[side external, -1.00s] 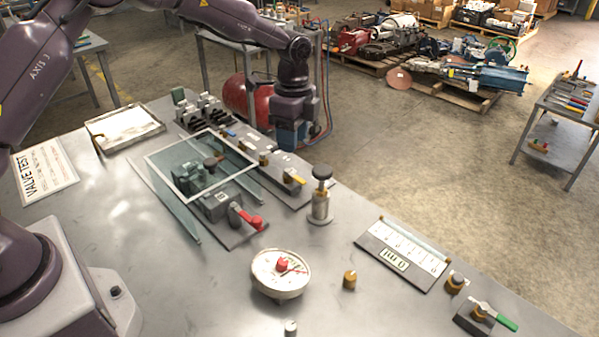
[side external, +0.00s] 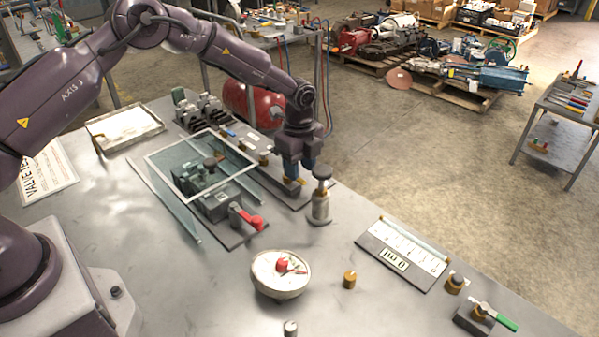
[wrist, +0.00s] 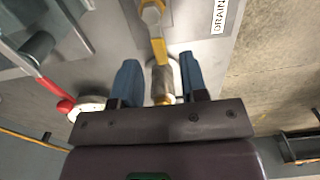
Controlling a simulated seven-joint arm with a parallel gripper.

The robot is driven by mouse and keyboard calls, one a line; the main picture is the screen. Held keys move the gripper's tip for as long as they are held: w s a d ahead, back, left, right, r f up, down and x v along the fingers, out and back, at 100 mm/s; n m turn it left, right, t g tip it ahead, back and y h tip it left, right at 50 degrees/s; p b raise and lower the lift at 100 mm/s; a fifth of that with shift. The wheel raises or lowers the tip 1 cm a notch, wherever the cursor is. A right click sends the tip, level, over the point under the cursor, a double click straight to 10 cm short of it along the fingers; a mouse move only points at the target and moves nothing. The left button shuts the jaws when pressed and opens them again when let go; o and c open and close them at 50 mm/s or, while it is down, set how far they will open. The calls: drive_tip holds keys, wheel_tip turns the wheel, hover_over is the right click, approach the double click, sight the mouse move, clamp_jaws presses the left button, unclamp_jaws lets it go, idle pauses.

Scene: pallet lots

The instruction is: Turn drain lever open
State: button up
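The drain lever (wrist: 157,40) is yellow and sits on a grey plate beside a "DRAIN" label (wrist: 219,16) in the wrist view. In the side view, the lever is mostly hidden by my gripper (side external: 300,172), which points down at the plate on the bench's far edge. In the wrist view, the blue fingers of my gripper (wrist: 160,80) are apart, with the lever's end and a brass-coloured part (wrist: 162,86) showing in the gap between them. I cannot tell whether either finger touches the lever.
A black-knobbed metal post (side external: 321,203) stands close to the right of my gripper. A red-handled lever (side external: 247,218) and a clear framed guard (side external: 200,165) are to the left. A round gauge (side external: 280,275) stands nearer the front on open bench.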

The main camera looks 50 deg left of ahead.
drive_tip(key=shift+f, duration=1.05)
clamp_jaws()
